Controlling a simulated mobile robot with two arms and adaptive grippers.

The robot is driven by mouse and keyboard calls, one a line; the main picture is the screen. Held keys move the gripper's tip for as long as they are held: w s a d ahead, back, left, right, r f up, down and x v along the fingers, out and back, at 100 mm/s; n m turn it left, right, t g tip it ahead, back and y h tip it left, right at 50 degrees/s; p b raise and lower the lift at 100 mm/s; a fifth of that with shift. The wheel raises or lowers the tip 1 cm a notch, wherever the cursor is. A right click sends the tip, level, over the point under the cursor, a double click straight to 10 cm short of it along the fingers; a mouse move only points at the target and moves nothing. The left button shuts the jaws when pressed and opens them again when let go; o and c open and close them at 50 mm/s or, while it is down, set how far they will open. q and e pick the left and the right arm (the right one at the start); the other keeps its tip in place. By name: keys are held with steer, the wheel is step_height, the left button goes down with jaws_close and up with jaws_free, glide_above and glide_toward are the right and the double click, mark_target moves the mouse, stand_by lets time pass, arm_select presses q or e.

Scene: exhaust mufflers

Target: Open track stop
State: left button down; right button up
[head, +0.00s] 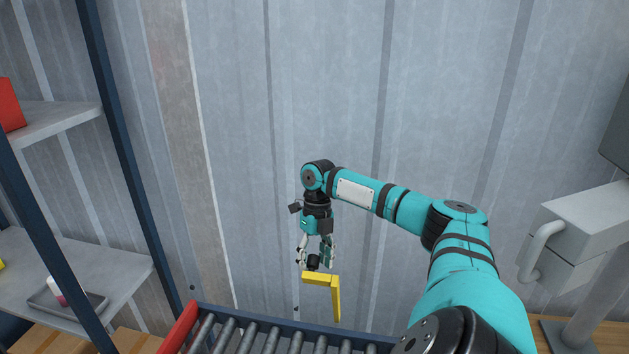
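The track stop is a yellow angled bar (335,298) at the far end of the roller track. A small black knob (313,262) sits just above its left end. My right gripper (315,260) points down over the knob, with its fingers spread on either side of it. The fingers look apart from the knob, though contact is hard to judge at this size. My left gripper is not in view.
The roller track (262,340) with a red end piece (180,328) runs along the bottom. A shelf rack (60,262) with a small tray (68,300) stands at left. A grey box with a handle (580,235) is at right. A corrugated metal wall (330,90) closes the back.

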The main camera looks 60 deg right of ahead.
steer(key=shift+r, duration=0.15)
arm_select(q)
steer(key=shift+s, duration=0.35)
arm_select(e)
steer(key=v, duration=1.1)
steer(key=shift+r, duration=0.35)
